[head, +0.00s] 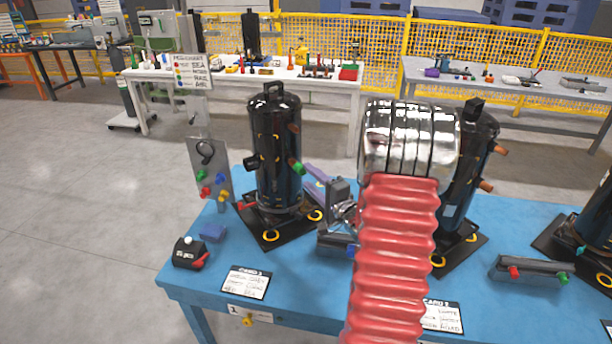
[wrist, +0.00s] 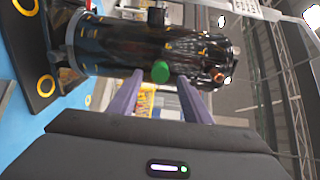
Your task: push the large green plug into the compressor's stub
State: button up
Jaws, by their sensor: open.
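The black upright compressor (head: 277,155) stands on a dark base plate on the blue table. The large green plug (head: 297,168) shows at its right side, at the mouth of a stub; how deep it sits I cannot tell. In the wrist view the green plug (wrist: 160,71) faces me against the compressor (wrist: 120,45), which appears lying sideways. My gripper (head: 310,178) is just right of the plug, its purple fingers partly hidden by my arm. In the wrist view my gripper (wrist: 160,78) is open and empty, one finger on each side of the plug's outline; contact is not visible.
A second black compressor (head: 474,165) stands behind my red-sleeved arm. A rack (head: 209,168) with coloured plugs stands left, near a small black box (head: 188,252). A grey block (head: 530,270) lies right. Cards lie along the front edge (head: 246,282).

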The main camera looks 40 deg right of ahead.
jog(key=s+a, duration=0.1)
jog(key=s, duration=0.9)
jog(key=shift+a, duration=0.15)
